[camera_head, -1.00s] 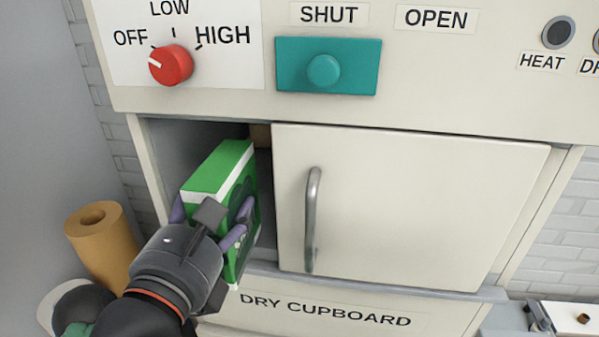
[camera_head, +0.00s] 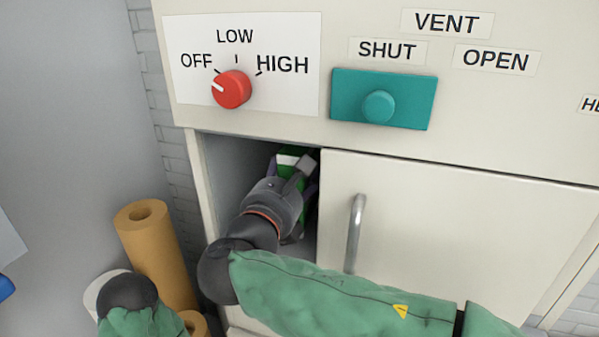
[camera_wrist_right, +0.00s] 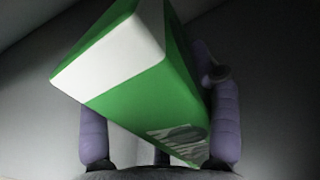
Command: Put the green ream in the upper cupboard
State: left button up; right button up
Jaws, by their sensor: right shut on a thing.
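The green ream (camera_head: 289,152), green with a white band, is inside the open left part of the cupboard (camera_head: 228,165). My right gripper (camera_head: 291,174) is shut on it and hides most of it in the head view. In the right wrist view the ream (camera_wrist_right: 130,75) sits tilted between the purple fingers, with grey cupboard walls around it. I cannot tell whether it touches the cupboard floor. The pale door (camera_head: 430,215) with a metal handle (camera_head: 355,233) covers the right part of the opening. My left gripper is not in view.
Above the opening are a red knob (camera_head: 231,89) pointing near OFF and a teal slider (camera_head: 382,98) under the VENT label. Brown rolls (camera_head: 155,250) stand at the left of the cupboard. The door's left edge is close to my right gripper.

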jog(key=w, duration=0.2)
jog(key=w+d, duration=0.1)
jog(key=shift+f+p, duration=0.3)
jog(key=shift+f, duration=0.3)
jog(key=shift+s, duration=0.2)
jog(key=shift+f, duration=0.1)
jog(key=o, duration=1.7)
jog(key=shift+f, duration=0.2)
